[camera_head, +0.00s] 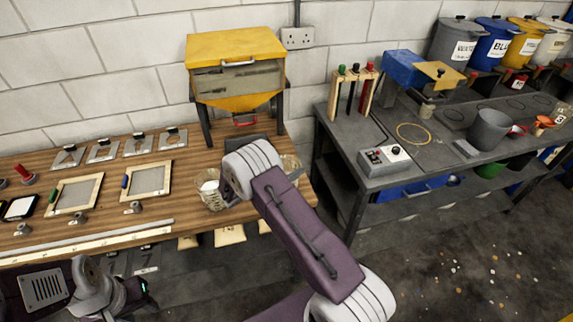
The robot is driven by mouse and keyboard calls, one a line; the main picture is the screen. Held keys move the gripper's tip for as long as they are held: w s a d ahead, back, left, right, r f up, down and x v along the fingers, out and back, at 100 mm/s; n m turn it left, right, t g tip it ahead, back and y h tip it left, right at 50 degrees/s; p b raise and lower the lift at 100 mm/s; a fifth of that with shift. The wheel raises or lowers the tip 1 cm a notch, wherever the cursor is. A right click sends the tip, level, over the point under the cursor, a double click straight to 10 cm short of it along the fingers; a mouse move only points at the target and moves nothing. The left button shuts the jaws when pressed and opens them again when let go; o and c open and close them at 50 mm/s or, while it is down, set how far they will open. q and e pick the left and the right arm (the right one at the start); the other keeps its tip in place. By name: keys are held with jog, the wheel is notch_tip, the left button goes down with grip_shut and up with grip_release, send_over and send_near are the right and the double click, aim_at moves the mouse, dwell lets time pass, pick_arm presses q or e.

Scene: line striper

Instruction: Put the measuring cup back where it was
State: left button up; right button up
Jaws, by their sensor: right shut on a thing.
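A clear cup with white contents, seemingly the measuring cup (211,194), is at the front edge of the wooden bench, just left of my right wrist. My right gripper (231,193) is mostly hidden by its own wrist and appears shut on this cup. Whether the cup touches the bench is unclear. A second clear container (292,166) shows partly behind the wrist, on the right end of the bench. My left gripper (138,290) is low at the left, below the bench edge and away from the cup; its fingers are too unclear to judge.
A yellow-topped hopper (236,75) stands at the back of the wooden bench (110,225). Framed screens (150,179), metal plates and a long rule (85,243) lie left. A grey bench (370,175) at right holds a switch box (385,160), a grey bucket (489,129) and several lidded bins.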

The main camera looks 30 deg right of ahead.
jog(key=o, duration=1.9)
jog(key=shift+s+f, duration=0.1)
jog(key=shift+r, duration=0.3)
jog(key=b+v, duration=0.3)
jog(key=v, duration=0.8)
jog(key=s+f+m+g+y, duration=0.4)
jog(key=s+m+g+y, duration=0.25)
jog(key=s+m, duration=0.6)
jog(key=s+a+m+t+y, duration=0.2)
jog(key=s+a+m+y, duration=0.3)
jog(key=s+m+y, duration=0.2)
jog(key=s+m, duration=0.2)
jog(key=m, duration=0.1)
jog(key=shift+s+a+t, duration=0.15)
jog(key=shift+a+t, duration=0.1)
jog(key=shift+t, duration=0.1)
